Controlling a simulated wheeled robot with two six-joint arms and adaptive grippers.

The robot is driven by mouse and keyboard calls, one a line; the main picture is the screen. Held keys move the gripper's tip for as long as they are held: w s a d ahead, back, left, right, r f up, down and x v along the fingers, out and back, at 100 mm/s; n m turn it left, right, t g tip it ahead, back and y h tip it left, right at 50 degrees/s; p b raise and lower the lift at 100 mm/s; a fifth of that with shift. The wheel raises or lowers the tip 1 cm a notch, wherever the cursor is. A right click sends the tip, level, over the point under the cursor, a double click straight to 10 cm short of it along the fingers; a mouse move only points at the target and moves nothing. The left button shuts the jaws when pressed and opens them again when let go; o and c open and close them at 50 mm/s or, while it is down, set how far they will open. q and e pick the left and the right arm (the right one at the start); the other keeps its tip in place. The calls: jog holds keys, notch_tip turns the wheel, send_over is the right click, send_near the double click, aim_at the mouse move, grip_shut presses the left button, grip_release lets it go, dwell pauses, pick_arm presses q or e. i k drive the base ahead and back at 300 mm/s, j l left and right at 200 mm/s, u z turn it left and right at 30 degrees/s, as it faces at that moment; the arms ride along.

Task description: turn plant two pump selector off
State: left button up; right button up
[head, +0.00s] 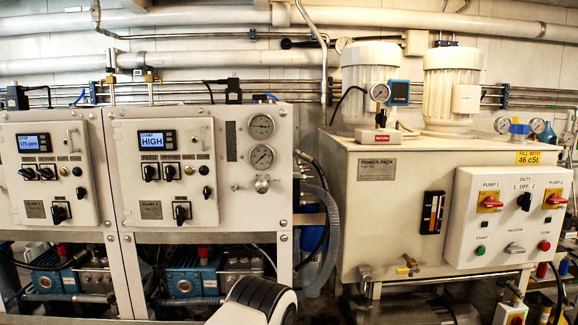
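The plant two panel (164,170) is the right one of two pale watermaker panels, left of centre in the head view. Its display (152,142) reads "HIGH" on blue. A larger black rotary selector (181,212) sits low on the panel, right of a grey nameplate (151,210). Smaller black knobs (171,171) sit below the display, and another (206,192) is near the right edge. The knob lettering is too small to read, so I cannot tell which is the pump selector or its exact setting. Neither gripper shows.
The plant one panel (47,170) is to the left, with similar knobs. Gauges (261,157) and a hose (328,235) lie right of plant two. A power pack (385,200) with its control box (510,218) fills the right. A white-and-black part of mine is at bottom centre.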

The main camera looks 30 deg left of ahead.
aim_at(171, 171)
jog(key=u, duration=1.6)
